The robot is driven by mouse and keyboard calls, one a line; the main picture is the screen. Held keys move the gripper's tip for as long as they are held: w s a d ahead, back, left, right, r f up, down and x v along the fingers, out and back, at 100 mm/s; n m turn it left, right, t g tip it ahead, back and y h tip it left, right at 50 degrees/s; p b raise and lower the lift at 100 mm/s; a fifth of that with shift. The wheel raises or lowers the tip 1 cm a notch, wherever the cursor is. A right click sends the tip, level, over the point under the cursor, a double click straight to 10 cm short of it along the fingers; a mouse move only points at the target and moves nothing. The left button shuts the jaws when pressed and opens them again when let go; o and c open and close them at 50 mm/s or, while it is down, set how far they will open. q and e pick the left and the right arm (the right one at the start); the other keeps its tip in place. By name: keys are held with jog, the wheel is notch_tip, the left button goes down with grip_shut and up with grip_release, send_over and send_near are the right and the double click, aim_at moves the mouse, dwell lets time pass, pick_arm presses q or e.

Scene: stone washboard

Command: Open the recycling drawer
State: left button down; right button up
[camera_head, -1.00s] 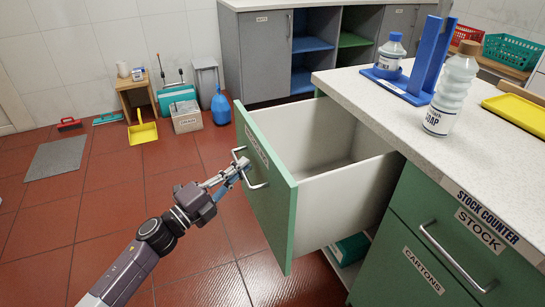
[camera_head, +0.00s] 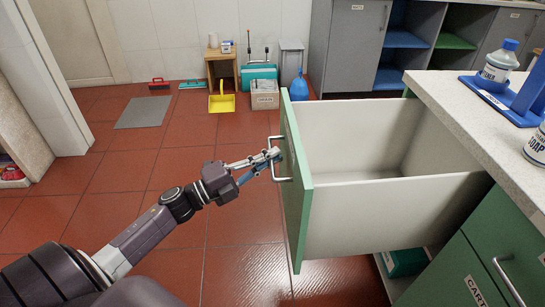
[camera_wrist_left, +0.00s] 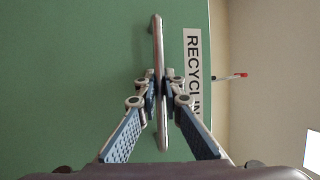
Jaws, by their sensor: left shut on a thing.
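The recycling drawer (camera_head: 380,213) is pulled well out from the counter, with its pale inside empty where I can see it. Its green front (camera_head: 298,200) stands nearly edge-on to me in the head view. In the left wrist view the green front (camera_wrist_left: 80,70) carries a label (camera_wrist_left: 193,70) reading "RECYCLIN", partly hidden. My left gripper (camera_head: 274,158) is shut on the drawer's metal handle (camera_head: 275,180). The wrist view shows its fingers (camera_wrist_left: 161,85) on either side of the handle bar (camera_wrist_left: 158,40). My right gripper is not in view.
A green drawer with a handle (camera_head: 508,282) is below the counter top (camera_head: 465,115) at right. Bottles and a blue stand (camera_head: 510,100) are on the counter. A stool (camera_head: 222,68), box and yellow dustpan stand by the wall.

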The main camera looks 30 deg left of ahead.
pick_arm(q)
jog(key=c, duration=2)
grip_release()
jog(key=shift+c, duration=0.2)
jog(key=v, duration=1.2)
